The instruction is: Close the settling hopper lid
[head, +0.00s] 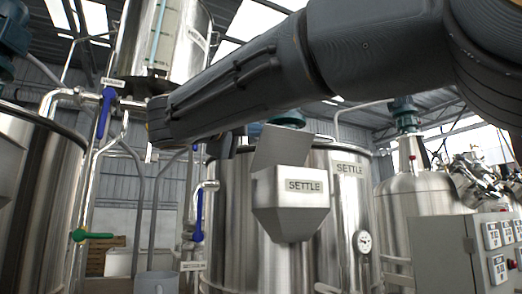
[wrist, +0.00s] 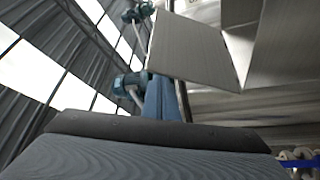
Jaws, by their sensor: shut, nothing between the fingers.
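The settling hopper is a grey metal box labelled SETTLE (head: 291,200) on the front of a steel tank. Its flat lid (head: 283,147) stands raised and tilted at the back of the box, so the hopper is open. In the wrist view the lid (wrist: 195,48) is a grey plate at upper centre, with the hopper (wrist: 270,45) to its right. My gripper (wrist: 163,98) is shut and empty, its narrow bluish fingers just below and left of the lid. I cannot tell whether they touch it. In the head view my arm hides most of the gripper.
The tank labelled SETTLE (head: 345,215) stands behind the hopper, with a gauge (head: 364,241) on it. Blue-handled valves (head: 198,215) and pipes are to the left. A control box (head: 455,250) stands at the lower right. The space in front of the hopper looks clear.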

